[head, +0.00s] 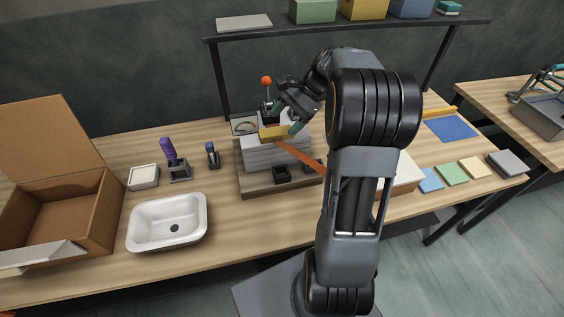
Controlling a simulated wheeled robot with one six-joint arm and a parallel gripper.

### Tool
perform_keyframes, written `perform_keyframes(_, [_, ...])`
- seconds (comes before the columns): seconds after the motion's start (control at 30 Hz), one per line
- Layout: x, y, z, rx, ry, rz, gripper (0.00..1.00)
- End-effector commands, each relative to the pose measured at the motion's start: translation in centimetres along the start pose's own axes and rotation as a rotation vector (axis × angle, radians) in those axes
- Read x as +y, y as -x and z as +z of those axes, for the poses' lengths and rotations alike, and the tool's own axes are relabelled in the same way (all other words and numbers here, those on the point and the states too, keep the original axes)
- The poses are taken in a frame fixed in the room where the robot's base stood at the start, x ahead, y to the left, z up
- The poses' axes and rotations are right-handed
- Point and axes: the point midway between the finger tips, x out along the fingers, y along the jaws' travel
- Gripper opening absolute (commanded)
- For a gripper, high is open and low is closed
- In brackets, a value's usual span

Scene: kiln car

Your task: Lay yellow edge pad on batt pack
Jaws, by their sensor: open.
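The batt pack (262,156) is a stack of grey slabs on a wooden base at the middle of the bench. The yellow edge pad (272,133) shows at the top of the pack, below my gripper; it appears to rest there, but the exact contact is hard to tell. My gripper (281,120) is open, with its greenish fingertips just above and beside the pad. My arm hides the right part of the pack.
An orange strap (298,158) crosses the pack's front. An orange-knobbed lever (266,82) and a gauge (244,125) stand behind it. A white basin (168,222), cardboard box (62,205) and holders are left; coloured pads (452,174) lie right. A shelf (345,32) spans above.

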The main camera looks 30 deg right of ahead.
Motion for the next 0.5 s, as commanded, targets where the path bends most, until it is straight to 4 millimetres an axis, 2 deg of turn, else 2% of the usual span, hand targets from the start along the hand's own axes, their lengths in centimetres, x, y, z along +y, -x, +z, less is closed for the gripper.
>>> perform_keyframes(0.03, [0.9, -0.8, 2.9, 0.087, 0.127, 0.045, 0.73])
perform_keyframes(0.1, [2.5, -1.8, 5.5, 0.201, 0.301, 0.106, 0.73])
perform_keyframes(0.2, [5.1, -3.0, 8.3, 0.347, 0.55, 0.189, 0.73])
perform_keyframes(0.33, [8.2, -4.1, 10.5, 0.501, 0.846, 0.28, 0.73])
perform_keyframes(0.5, [10.9, -5.0, 11.7, 0.636, 1.129, 0.362, 0.73])
